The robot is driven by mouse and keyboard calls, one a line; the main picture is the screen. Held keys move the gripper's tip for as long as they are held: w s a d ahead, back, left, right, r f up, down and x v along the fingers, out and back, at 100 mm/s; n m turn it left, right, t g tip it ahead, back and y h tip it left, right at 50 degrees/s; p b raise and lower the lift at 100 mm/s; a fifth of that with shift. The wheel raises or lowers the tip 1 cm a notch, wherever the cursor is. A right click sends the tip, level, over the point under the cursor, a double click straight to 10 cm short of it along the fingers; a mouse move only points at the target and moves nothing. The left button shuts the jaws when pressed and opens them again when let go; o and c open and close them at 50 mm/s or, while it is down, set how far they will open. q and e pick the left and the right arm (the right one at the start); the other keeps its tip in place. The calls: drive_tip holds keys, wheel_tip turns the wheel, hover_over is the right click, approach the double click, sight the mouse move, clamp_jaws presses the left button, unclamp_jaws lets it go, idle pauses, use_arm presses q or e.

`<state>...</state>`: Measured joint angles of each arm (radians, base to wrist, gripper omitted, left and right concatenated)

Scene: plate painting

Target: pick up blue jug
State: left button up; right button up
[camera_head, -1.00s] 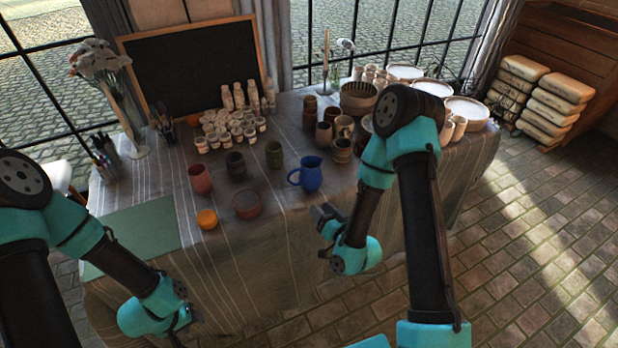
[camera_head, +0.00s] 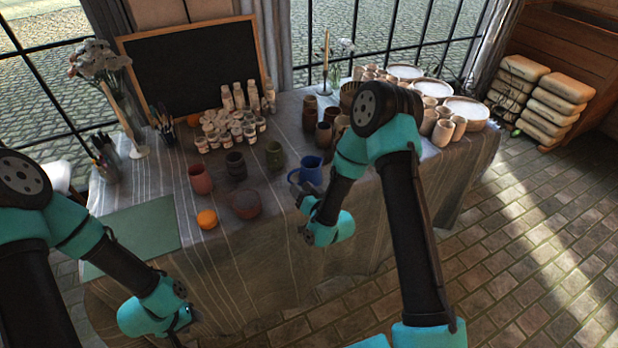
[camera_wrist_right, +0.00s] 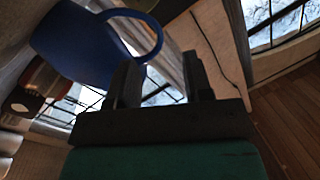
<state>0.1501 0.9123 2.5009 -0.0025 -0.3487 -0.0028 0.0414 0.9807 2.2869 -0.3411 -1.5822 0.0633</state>
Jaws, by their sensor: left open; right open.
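The blue jug (camera_head: 311,171) stands upright on the table near its front edge, with its handle to the left; its lower part is hidden by my right gripper. My right gripper (camera_head: 303,196) is open and just in front of the jug. In the right wrist view the jug (camera_wrist_right: 85,45) fills the upper left, and its handle lies close to the left finger of the open gripper (camera_wrist_right: 160,85). I cannot tell whether they touch. Nothing shows between the fingers as held. My left gripper (camera_head: 188,318) is open and empty, low at the front left, away from the jug.
A dark red bowl (camera_head: 246,205), an orange (camera_head: 207,219), a red cup (camera_head: 200,179), a dark cup (camera_head: 235,164) and a green cup (camera_head: 274,154) stand left of the jug. Brown cups (camera_head: 325,134) stand behind it. The green mat (camera_head: 140,238) is clear.

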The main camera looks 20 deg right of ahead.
drive_tip(key=shift+w+a, duration=0.2)
drive_tip(key=shift+w, duration=0.5)
drive_tip(key=shift+f+x, duration=0.2)
drive_tip(key=shift+x, duration=2.4)
drive_tip(key=shift+d, duration=0.1)
drive_tip(key=shift+c, duration=0.2)
clamp_jaws()
